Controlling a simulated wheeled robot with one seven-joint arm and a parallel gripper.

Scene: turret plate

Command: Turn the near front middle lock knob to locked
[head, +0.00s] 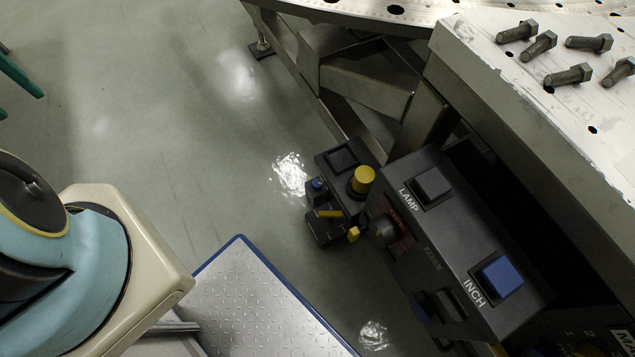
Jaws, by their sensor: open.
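I cannot tell for certain which knob is the near front middle lock knob. A dark control box (440,262) below the turret table's edge carries a round grey knob (384,231) on its side face, with small red markings beside it that I cannot read. Just beyond it, a lower dark unit (330,163) carries a round yellow knob (362,180). A yellow bar-shaped handle (330,213) and a small yellow piece (353,234) sit near it. No knob's locked or unlocked setting is readable. My gripper is not in view; only part of my arm shows at the left.
The control box has a dark LAMP button (433,185) and a blue INCH button (499,277). Several bolts (568,75) lie on the pale worn table top (485,60) above it. Metal frame legs (365,87) stand behind. The grey floor (170,130) is open at left centre.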

